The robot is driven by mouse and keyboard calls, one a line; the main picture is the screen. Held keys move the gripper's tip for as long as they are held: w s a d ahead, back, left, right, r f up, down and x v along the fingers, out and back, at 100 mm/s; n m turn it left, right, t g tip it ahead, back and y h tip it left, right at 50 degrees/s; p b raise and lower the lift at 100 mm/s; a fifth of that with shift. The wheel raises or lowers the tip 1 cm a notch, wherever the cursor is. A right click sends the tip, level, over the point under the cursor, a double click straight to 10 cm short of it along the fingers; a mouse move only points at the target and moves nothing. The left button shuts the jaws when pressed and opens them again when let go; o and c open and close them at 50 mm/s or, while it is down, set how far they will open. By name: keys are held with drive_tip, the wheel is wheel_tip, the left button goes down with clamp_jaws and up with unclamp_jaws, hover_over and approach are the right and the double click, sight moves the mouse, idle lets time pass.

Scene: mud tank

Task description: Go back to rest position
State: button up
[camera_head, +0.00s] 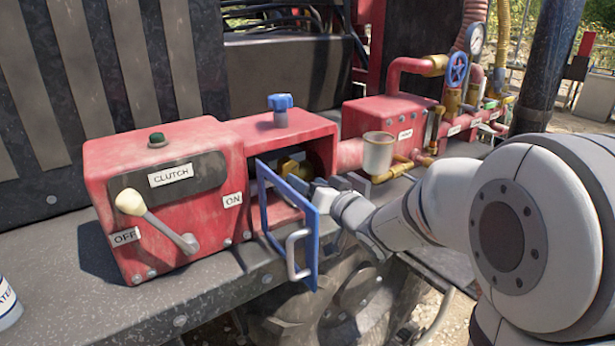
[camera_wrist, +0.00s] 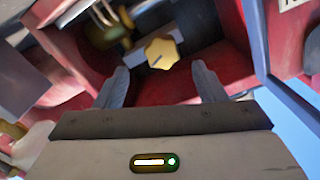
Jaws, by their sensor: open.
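My gripper (camera_wrist: 162,88) is open and empty in the wrist view, its two fingers spread apart inside the red housing. A yellow knob (camera_wrist: 161,53) sits ahead, between and beyond the fingertips, not touching them as far as I can see. In the head view my white and grey arm reaches in from the right. My gripper there is at the opening of the red box (camera_head: 322,135), partly hidden behind the blue-framed door (camera_head: 312,240), which stands open with a grey handle (camera_head: 293,255). Brass parts (camera_head: 290,166) show inside the box.
To the left is a red clutch box (camera_head: 170,230) with a cream-knobbed lever (camera_head: 130,202). A blue valve knob (camera_head: 280,102) tops the open box. A cup (camera_head: 378,152), red pipes and a blue handwheel (camera_head: 457,70) stand right of it. A white bottle (camera_head: 8,305) is at lower left.

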drive_tip(key=s+d+f+m+g+h, duration=0.1)
drive_tip(key=s+d+f+g+h, duration=0.1)
drive_tip(key=s+d+h, duration=0.3)
drive_tip(key=s+d+f+m+g+h, duration=0.1)
drive_tip(key=s+d+f+m+h, duration=0.15)
drive_tip(key=d+h, duration=0.3)
drive_tip(key=s+d+f+g, duration=0.1)
drive_tip(key=s+f+g, duration=0.2)
drive_tip(key=s, duration=0.7)
drive_tip(key=s+f+n+g, duration=0.1)
drive_tip(key=s+f+g, duration=0.2)
drive_tip(key=s, duration=0.7)
drive_tip(key=g, duration=0.2)
drive_tip(key=shift+s+d+g, duration=0.3)
drive_tip(key=shift+d+g, duration=0.1)
drive_tip(key=shift+n+y, duration=0.25)
